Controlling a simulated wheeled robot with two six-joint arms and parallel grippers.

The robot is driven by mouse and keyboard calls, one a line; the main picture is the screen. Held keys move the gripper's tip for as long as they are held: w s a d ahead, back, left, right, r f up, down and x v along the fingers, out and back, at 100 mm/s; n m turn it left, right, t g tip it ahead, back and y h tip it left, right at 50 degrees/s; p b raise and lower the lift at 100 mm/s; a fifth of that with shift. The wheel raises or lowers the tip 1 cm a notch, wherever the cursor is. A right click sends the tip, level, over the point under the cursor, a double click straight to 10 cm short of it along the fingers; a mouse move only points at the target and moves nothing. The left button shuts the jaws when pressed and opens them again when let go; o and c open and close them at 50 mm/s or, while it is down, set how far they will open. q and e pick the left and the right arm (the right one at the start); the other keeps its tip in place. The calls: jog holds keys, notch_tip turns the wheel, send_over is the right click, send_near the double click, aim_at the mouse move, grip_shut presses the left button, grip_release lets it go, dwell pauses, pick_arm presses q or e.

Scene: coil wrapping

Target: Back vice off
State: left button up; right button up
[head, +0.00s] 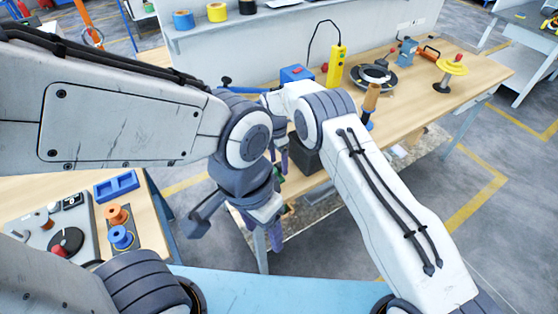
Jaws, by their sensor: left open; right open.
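A small blue vice-like tool (406,52) stands towards the back of the wooden bench. A blue block with a red spot (297,73) sits nearer, just behind my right arm's wrist; I cannot tell whether it is part of a vice. My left gripper (274,228) hangs low in front of the bench edge, with purple fingers, open. My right gripper (281,158) is just above it, mostly hidden by my arms, open. Neither gripper touches either blue item, and I see nothing held.
A yellow control pendant (336,66), a black round fixture (374,76) and a yellow-topped spool stand (446,72) stand on the bench (425,95). A dark box (305,155) is by its front edge. A left table holds a blue tray (116,186) and spools (121,237).

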jog(key=shift+f, duration=0.55)
grip_shut()
jog(key=shift+s+d+r+t+y+p, duration=0.15)
jog(key=shift+t+y+p, duration=0.2)
jog(key=shift+p, duration=0.25)
jog(key=shift+t+y, duration=0.55)
jog(key=shift+t, duration=0.3)
grip_release()
